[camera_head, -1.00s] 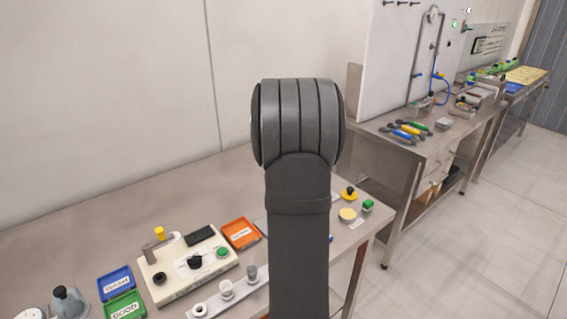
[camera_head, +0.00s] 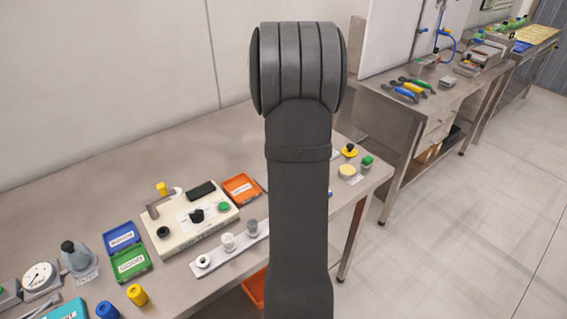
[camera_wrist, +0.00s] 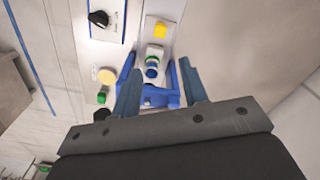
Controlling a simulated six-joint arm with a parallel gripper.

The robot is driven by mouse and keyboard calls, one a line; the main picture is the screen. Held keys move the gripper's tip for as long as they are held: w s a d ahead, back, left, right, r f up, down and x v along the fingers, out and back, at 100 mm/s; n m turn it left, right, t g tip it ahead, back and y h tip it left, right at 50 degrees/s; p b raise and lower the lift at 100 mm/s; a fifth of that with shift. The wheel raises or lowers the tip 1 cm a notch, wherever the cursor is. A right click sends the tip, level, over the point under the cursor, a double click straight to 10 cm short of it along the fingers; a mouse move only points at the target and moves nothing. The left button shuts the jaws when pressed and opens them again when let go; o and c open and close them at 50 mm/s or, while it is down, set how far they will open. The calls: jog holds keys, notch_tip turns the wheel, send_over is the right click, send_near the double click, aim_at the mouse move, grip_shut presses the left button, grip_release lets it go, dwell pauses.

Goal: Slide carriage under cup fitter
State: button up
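In the wrist view my gripper (camera_wrist: 160,92) has two blue-grey fingers spread apart, reaching toward the bench. Beyond and between them is a blue forked part (camera_wrist: 172,97), likely the carriage. I cannot tell which part is the cup fitter, or whether the fingers touch the blue part. In the head view my arm hides the gripper and this station.
In the head view a cream device (camera_head: 185,239) with knobs stands left of my arm. Blue, green and orange trays (camera_head: 241,188) surround the device.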

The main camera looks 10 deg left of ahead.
notch_tip(320, 180, down, 17)
jog(key=m, duration=0.5)
jog(key=shift+f+m, duration=0.2)
jog(key=shift+m, duration=0.1)
grip_shut()
